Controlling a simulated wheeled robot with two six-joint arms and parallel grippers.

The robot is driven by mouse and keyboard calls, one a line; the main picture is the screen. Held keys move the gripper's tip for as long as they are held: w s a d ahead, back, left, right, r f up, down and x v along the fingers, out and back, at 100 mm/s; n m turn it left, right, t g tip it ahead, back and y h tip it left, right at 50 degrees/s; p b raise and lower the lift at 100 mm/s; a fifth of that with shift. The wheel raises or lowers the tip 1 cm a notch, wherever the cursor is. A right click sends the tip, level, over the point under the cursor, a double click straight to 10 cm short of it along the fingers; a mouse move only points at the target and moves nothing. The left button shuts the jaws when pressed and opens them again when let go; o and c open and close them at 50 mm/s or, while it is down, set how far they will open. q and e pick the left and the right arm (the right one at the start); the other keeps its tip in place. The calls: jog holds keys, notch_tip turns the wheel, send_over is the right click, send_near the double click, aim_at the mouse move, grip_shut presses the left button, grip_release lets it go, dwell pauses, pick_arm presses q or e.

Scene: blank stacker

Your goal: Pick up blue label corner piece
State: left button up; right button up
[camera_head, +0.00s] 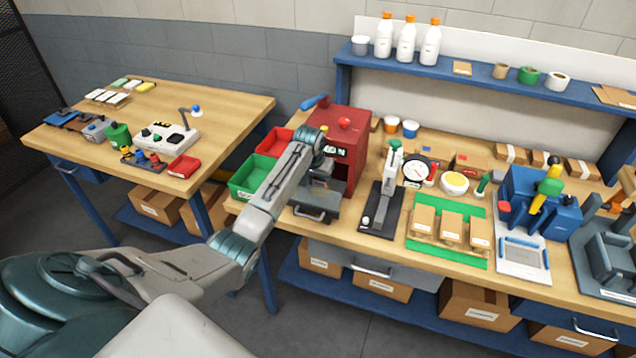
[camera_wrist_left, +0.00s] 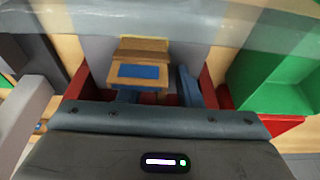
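The blue label corner piece (camera_wrist_left: 140,72) is a small cardboard-coloured piece with a blue patch on its face. It shows in the left wrist view, just beyond my left gripper (camera_wrist_left: 157,88). The two blue fingers stand apart, one low under the piece's left part and one to its right; I cannot tell whether either touches it. In the head view my left arm reaches over the front of the red machine (camera_head: 345,125), and its wrist hides the fingers and the piece. My right gripper is in neither view.
Red and green bins (camera_head: 251,177) stand left of the machine. A black-based press (camera_head: 382,208) stands to its right, then a green mat (camera_head: 447,257) with cardboard pieces. Red walls flank the fingers in the wrist view. A shelf (camera_head: 480,75) runs behind.

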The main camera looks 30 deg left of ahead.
pick_arm(q)
grip_shut()
